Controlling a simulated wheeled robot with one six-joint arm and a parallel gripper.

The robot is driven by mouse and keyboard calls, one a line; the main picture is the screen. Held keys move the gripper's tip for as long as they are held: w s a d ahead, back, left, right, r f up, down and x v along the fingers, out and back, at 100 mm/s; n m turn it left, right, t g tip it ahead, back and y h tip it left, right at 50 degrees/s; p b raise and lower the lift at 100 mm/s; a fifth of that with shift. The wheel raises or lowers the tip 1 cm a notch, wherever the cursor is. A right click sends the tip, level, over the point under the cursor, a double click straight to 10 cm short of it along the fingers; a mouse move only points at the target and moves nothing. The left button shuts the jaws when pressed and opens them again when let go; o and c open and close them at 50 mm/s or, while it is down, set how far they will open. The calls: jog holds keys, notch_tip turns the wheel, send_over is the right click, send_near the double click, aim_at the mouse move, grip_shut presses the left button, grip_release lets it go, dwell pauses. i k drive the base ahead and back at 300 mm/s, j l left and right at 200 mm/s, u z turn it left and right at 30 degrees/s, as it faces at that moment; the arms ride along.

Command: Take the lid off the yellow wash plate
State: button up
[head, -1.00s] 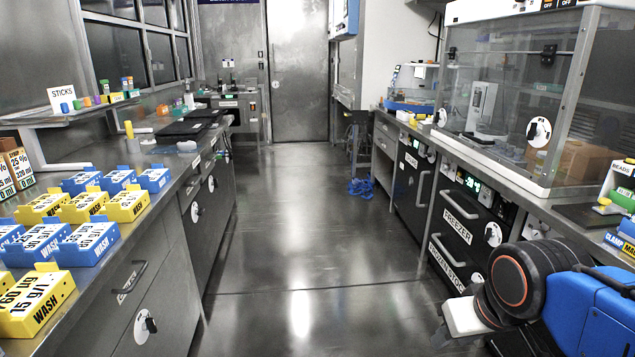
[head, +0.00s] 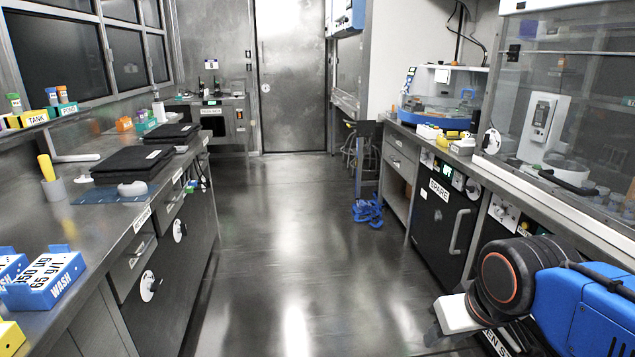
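A yellow box (head: 10,338) shows at the lower left corner on the left bench, cut off by the frame edge. No label on it can be read, so I cannot tell if it is the yellow wash plate. A blue WASH box (head: 46,278) with a white number face stands just beyond it, and another blue box is partly cut off at the left edge. My blue arm reaches in at the lower right, beside the right bench. The fingers of my gripper do not show.
The left bench (head: 118,226) holds black folded cases (head: 132,165), a grey cup with a yellow tool (head: 50,183) and a blue mat. The right bench carries a glass enclosure (head: 570,110). The aisle floor (head: 285,240) is clear up to the door; blue coiled items (head: 368,212) lie at right.

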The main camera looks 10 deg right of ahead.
aim_at(450, 135)
jog(key=i+j+z, duration=0.1)
jog(key=i, duration=1.55)
